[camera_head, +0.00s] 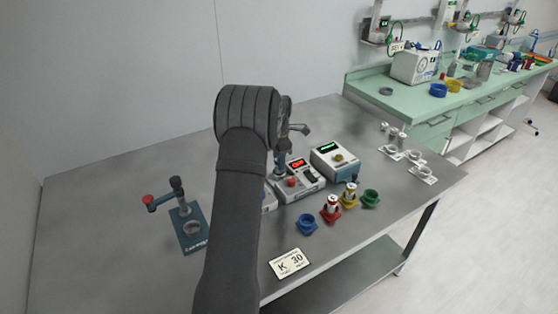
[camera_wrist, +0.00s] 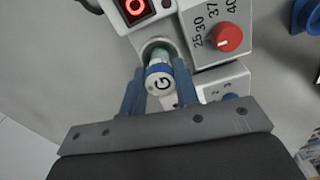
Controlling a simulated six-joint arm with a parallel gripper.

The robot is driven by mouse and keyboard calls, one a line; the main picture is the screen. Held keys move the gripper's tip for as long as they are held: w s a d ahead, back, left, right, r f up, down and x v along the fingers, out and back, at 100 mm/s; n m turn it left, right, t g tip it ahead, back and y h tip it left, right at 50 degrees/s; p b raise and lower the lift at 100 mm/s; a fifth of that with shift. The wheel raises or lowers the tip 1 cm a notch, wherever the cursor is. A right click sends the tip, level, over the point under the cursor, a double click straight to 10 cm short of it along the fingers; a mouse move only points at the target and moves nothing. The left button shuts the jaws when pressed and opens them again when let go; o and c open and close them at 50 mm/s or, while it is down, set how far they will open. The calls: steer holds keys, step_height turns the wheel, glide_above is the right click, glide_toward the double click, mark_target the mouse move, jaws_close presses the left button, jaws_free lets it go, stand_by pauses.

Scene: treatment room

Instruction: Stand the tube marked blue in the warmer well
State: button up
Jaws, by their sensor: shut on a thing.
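My gripper (camera_wrist: 159,92) is shut on a tube (camera_wrist: 159,76) with a white cap lettered G and a blue band. The tube's lower part shows greenish and points into the round well (camera_wrist: 145,47) of the warmer (camera_wrist: 245,78). I cannot tell whether its bottom touches the well floor. The warmer has a red display and a red dial marked 25, 30, 37, 40. In the head view the warmer (camera_head: 312,181) stands mid-table, and my arm hides part of it and most of my gripper.
An empty blue holder (camera_head: 307,222), a red holder (camera_head: 331,216) and yellow holder (camera_head: 348,203) with tubes, and an empty green holder (camera_head: 371,199) stand in front. A box with green display (camera_head: 335,158), a card reading K 30 (camera_head: 289,263) and a capper stand (camera_head: 190,230) are nearby.

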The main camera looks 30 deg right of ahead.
steer(key=shift+f, duration=0.6)
stand_by(0.4)
steer(key=o, duration=0.7)
steer(key=shift+r, duration=5.5)
step_height(320, 180, down, 9)
steer(key=shift+f, duration=0.1)
